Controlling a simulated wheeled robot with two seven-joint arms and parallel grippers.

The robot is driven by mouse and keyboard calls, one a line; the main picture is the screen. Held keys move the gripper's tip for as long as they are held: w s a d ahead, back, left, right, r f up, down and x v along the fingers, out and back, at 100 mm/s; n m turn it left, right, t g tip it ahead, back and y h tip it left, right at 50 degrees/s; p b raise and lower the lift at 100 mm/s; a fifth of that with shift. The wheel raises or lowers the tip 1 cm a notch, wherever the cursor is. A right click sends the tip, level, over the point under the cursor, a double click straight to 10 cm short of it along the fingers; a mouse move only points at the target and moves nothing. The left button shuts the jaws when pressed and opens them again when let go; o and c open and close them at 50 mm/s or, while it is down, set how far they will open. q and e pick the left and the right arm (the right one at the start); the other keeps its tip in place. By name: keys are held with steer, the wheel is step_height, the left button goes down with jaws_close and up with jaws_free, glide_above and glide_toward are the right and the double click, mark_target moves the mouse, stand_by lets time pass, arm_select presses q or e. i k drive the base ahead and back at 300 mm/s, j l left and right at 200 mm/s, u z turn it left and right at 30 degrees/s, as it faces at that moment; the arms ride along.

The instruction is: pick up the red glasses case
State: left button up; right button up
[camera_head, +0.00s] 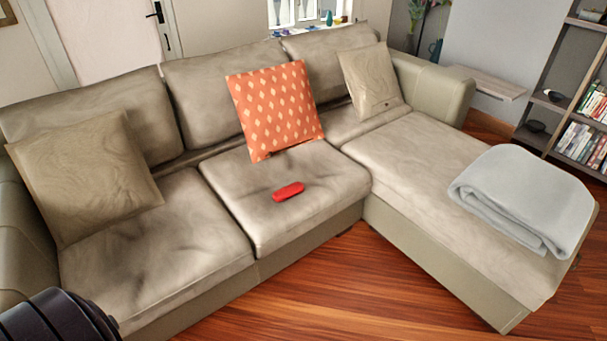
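The red glasses case (288,191) lies on the middle seat cushion of the beige sofa (330,176), towards the cushion's front half. It is a small, rounded, elongated case and nothing covers it. Neither of my grippers shows in the head view. A dark rounded part at the bottom left corner looks like part of my own body.
An orange patterned pillow (274,108) leans on the backrest behind the case. Beige pillows stand at the left (84,176) and right (371,80). A folded grey blanket (524,196) lies on the chaise. Wooden floor (345,290) in front is clear. A bookshelf (570,100) stands at right.

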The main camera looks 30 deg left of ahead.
mark_target(286, 192)
steer(key=i+u, duration=0.45)
steer(key=i+l+u, duration=0.25)
steer(key=u, duration=0.2)
steer(key=i+l+u, duration=0.5)
steer(key=k+j, duration=0.05)
steer(key=j, duration=0.05)
